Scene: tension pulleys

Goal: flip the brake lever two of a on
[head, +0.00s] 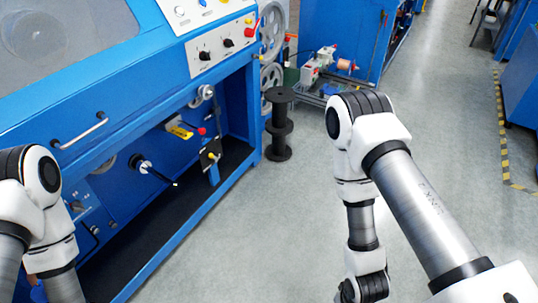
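A blue machine (230,85) fills the left side, with an open bay low on its front. In the bay are a yellow handle (180,131), a small red knob (201,131), a dark plate with a yellow knob (211,156) and a black rod-like lever (158,173) on a round hub. I cannot tell which of these is brake lever two of a, or its on position. My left arm enters at the left edge and my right arm hangs over the floor right of the machine. Both grippers are out of the frame.
A metal bar handle (80,132) sticks out from the machine's front. The grey floor (265,230) in front is clear.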

